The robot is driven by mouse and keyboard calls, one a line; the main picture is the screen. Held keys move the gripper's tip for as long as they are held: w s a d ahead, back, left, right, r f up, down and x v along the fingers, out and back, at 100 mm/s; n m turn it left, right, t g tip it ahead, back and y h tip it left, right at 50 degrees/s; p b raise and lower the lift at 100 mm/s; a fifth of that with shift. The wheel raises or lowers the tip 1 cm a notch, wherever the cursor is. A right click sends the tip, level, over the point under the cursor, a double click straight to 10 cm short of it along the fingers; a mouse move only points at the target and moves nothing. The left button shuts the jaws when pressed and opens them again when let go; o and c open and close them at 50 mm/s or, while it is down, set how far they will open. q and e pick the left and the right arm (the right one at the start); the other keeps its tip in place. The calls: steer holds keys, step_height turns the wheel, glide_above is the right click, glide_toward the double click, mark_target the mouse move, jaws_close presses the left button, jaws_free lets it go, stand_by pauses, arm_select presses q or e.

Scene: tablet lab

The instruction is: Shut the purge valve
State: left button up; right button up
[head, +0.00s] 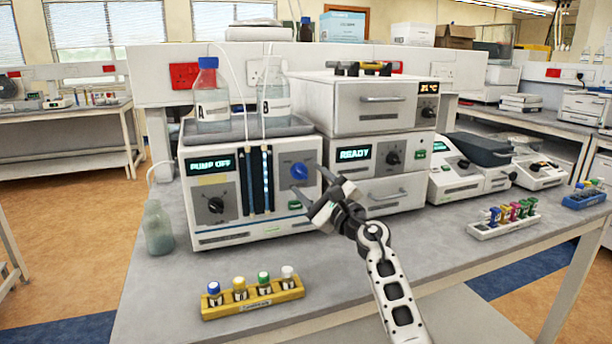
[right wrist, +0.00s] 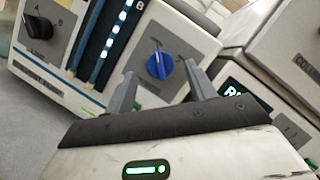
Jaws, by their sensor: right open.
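The purge valve appears to be the blue round knob (head: 299,171) on the right part of the front of the white pump unit (head: 240,234), whose display reads PUMP OFF. It also shows in the right wrist view (right wrist: 159,66), with a pale mark on its face; the small labels around it are too small to read. My right gripper (head: 311,183) is open and empty in front of the knob, a little below and right of it in the head view. In the right wrist view its two fingers point at the knob, one to each side, seemingly short of it. My left gripper is not in view.
Bottles A (head: 211,112) and B (head: 275,107) stand on the pump unit with thin tubes. A black selector knob (head: 215,205) is at its left. A stacked unit reading READY (head: 353,154) stands close right. A yellow vial rack (head: 252,303) and glass bottle (head: 158,230) are on the bench.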

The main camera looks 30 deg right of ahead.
mark_target(300, 172)
steer(key=shift+x, duration=1.2)
steer(key=c, duration=0.9)
steer(key=shift+c, duration=0.2)
